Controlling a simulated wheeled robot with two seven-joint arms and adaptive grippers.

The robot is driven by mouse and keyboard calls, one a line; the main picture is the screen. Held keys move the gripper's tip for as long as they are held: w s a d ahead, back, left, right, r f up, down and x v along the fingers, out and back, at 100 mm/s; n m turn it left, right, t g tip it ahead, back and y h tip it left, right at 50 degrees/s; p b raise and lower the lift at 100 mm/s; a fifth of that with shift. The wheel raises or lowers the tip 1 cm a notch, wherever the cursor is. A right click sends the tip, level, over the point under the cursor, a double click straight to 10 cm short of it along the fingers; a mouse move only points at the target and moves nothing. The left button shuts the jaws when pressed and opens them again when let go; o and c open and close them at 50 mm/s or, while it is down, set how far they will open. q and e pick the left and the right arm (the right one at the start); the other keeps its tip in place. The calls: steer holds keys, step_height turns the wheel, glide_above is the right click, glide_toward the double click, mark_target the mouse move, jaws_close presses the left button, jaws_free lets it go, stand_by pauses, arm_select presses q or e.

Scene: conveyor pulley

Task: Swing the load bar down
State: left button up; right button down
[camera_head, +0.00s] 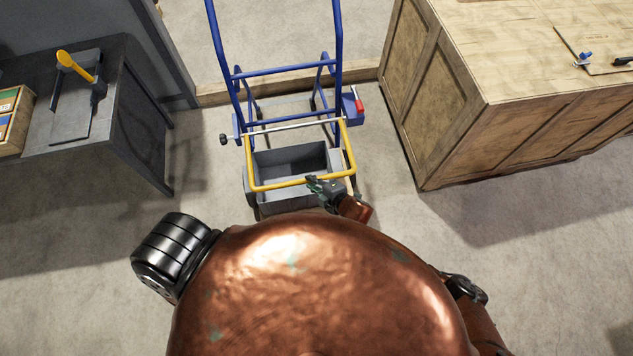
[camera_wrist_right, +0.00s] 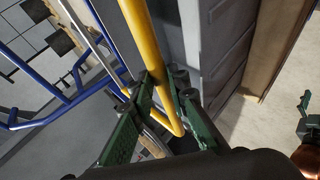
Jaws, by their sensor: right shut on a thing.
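The load bar is a yellow U-shaped tube (camera_head: 280,186) on a blue tubular frame (camera_head: 277,71). It lies low over a grey bin (camera_head: 288,162), with its cross tube on the near side. My right gripper (camera_head: 317,184) is at the right part of that cross tube. In the right wrist view, the yellow tube (camera_wrist_right: 145,45) passes between the green fingers of my right gripper (camera_wrist_right: 163,98), which is shut on it. My left gripper is not in view.
A wooden cabinet (camera_head: 430,110) stands close on the right. A dark table (camera_head: 128,100) with a yellow-handled device (camera_head: 77,67) stands on the left. A red-handled blue part (camera_head: 354,106) sits at the frame's right side. A wooden beam (camera_head: 215,95) lies behind the frame. Floor is clear at left.

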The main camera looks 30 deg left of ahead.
steer(key=shift+s+d+f, duration=0.2)
steer(key=shift+d+f, duration=0.05)
steer(key=shift+f, duration=0.4)
steer(key=shift+s+d+f, duration=0.15)
steer(key=shift+d+f, duration=0.05)
steer(key=shift+f, duration=0.4)
steer(key=shift+h, duration=0.3)
steer(key=c, duration=1.8)
jaws_free()
steer(key=shift+w, duration=0.1)
steer(key=shift+c, duration=0.2)
steer(key=v, duration=0.8)
steer(key=shift+a+r, duration=0.2)
steer(key=shift+r, duration=0.15)
